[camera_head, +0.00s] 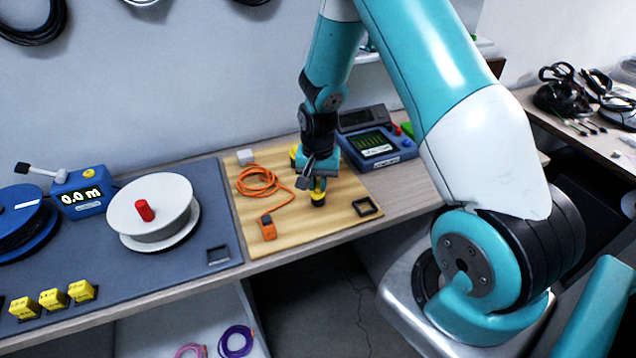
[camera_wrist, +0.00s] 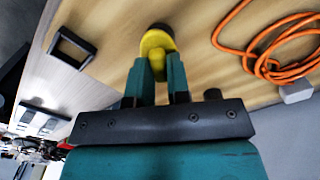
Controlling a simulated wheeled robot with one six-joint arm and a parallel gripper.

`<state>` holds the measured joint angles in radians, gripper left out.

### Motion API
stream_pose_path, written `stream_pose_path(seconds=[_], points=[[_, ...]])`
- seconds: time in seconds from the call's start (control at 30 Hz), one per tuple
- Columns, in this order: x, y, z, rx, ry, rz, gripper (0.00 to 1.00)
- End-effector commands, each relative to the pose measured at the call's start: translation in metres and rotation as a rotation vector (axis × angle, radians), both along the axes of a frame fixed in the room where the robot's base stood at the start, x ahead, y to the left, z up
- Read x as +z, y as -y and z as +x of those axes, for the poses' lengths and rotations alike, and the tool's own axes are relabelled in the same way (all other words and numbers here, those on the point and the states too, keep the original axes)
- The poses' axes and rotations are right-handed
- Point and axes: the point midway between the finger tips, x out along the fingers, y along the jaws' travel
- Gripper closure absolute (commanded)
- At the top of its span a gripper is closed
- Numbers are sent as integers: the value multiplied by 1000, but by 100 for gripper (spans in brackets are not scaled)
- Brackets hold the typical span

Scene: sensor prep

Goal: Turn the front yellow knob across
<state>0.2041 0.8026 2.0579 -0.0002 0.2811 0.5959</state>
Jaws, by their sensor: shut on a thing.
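The front yellow knob (camera_head: 318,196) has a dark base and stands on the wooden board (camera_head: 345,222), near the board's front part. My gripper (camera_head: 319,184) comes down on it from above. In the wrist view the two teal fingers (camera_wrist: 158,72) are shut on the knob's yellow grip (camera_wrist: 157,45), one on each side. The fingers hide part of the knob, and its exact angle is hard to tell. A second yellow knob (camera_head: 294,154) stands further back, partly hidden behind my gripper.
An orange cable (camera_head: 262,183) lies coiled left of the knobs, with an orange plug (camera_head: 268,228). A small black frame (camera_head: 367,208) lies to the right. A blue meter (camera_head: 378,147) stands behind right. A white spool (camera_head: 153,212) is on the grey mat.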

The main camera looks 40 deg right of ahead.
Motion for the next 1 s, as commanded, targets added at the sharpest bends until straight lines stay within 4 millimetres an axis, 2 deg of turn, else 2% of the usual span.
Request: stream_pose_path(seconds=[0.7, 1.0], points=[[0, 1, 0, -678, 1, -1, 100], [0, 1, 0, -907, 2, -1, 100]])
